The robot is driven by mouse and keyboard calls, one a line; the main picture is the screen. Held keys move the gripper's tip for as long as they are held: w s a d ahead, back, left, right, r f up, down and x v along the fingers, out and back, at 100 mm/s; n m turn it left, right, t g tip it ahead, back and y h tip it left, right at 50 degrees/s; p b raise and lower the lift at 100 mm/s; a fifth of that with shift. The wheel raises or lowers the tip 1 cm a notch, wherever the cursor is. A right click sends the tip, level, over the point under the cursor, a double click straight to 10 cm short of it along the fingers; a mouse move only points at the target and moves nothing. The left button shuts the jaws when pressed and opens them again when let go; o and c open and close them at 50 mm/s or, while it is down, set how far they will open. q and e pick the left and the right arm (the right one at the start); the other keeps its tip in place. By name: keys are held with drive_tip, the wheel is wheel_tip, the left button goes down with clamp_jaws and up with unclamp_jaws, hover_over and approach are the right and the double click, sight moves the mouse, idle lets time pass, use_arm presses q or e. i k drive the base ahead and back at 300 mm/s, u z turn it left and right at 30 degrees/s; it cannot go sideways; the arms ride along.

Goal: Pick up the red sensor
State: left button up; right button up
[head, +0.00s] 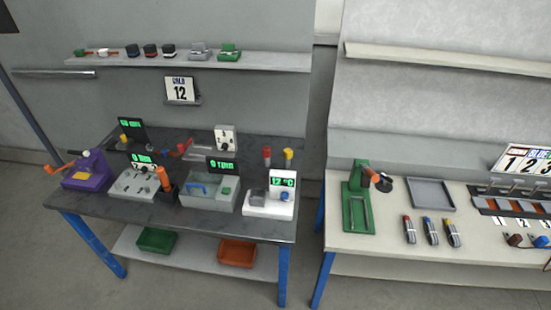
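A red-topped dark grey piece (409,229) stands or lies near the front of the right table, leftmost of a row with a blue-topped one (430,231) and a yellow-topped one (452,233). A small red upright piece (267,154) is at the back right of the left table, beside a yellow one (288,156). I cannot tell for sure which red piece is the red sensor. Neither of my grippers shows in the head view, and nothing is seen being held.
The left table (130,205) is crowded with a purple device (88,172), instruments with green displays and a grey box (208,191). The right table (380,244) has a green press (357,205), an empty grey tray (431,194) and a slotted rack (507,204). A gap separates the tables.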

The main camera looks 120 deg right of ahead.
sight(266, 150)
drive_tip(key=z, duration=1.95)
